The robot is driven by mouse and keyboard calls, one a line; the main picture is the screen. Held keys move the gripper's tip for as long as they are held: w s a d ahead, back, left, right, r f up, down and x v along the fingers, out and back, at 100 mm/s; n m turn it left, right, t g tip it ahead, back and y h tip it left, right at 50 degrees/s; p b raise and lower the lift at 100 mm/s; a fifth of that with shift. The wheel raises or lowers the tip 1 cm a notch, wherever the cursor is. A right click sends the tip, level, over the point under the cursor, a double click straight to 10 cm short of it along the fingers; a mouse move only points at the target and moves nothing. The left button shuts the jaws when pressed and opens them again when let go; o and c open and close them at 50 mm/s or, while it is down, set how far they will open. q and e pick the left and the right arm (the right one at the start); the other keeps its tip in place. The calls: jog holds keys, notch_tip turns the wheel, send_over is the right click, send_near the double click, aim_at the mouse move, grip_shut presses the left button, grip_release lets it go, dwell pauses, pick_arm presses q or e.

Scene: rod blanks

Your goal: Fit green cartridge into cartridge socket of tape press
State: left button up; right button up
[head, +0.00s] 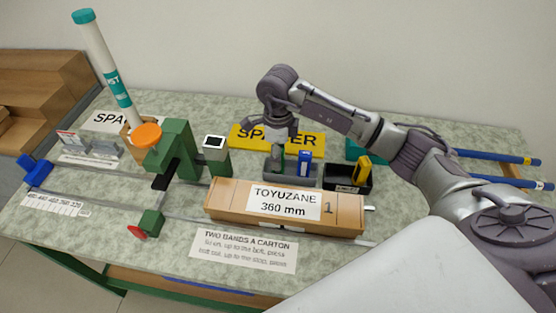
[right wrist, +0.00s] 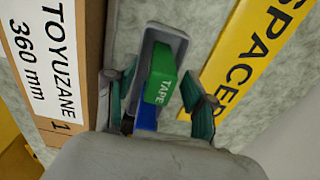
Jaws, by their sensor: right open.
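The green cartridge (right wrist: 162,76), marked TAPE, stands in a grey tray (right wrist: 178,34) beside a blue cartridge (right wrist: 146,118). In the head view the green cartridge (head: 280,154) is partly hidden by my right gripper (head: 281,141), which is above the tray, pointing down. In the right wrist view my right gripper (right wrist: 158,98) is open, with one finger on either side of the green cartridge and gaps visible. The tape press (head: 178,147) is the green machine with an orange knob at the left. I cannot make out its cartridge socket. My left gripper is not in view.
A long carton (head: 240,207) marked TOYUZANE 360 mm lies in front of the tray. A black bin (head: 345,179) with a yellow item stands to the right. A yellow SPACER sign (head: 250,134) is behind. A tall white tube (head: 101,55) rises at the left.

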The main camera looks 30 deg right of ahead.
jog(key=c, duration=1)
grip_shut()
